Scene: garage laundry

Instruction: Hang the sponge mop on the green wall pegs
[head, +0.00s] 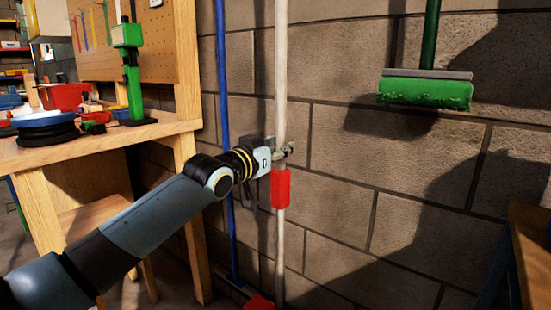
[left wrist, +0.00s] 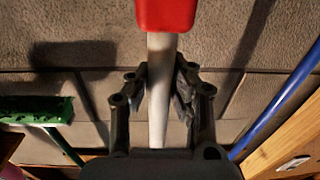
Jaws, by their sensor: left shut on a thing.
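A white pole (head: 281,75) with a red sleeve (head: 281,188) stands near upright in front of the block wall. My left gripper (head: 282,150) is shut around the pole just above the sleeve. The left wrist view shows the white pole (left wrist: 161,90) between its fingers (left wrist: 160,88). A red piece (head: 259,303) shows at the pole's foot, cut off by the frame. A green sponge-like head (head: 425,92) with a grey bar and green handle (head: 431,35) is against the wall at upper right. I cannot tell which is the sponge mop. No green wall pegs are clearly visible. My right gripper is not in view.
A blue pole (head: 223,110) stands just left of the white pole. A wooden workbench (head: 95,147) with pegboard (head: 150,45) and coloured items is at left. A wooden edge (head: 530,235) is at lower right. The wall between is bare.

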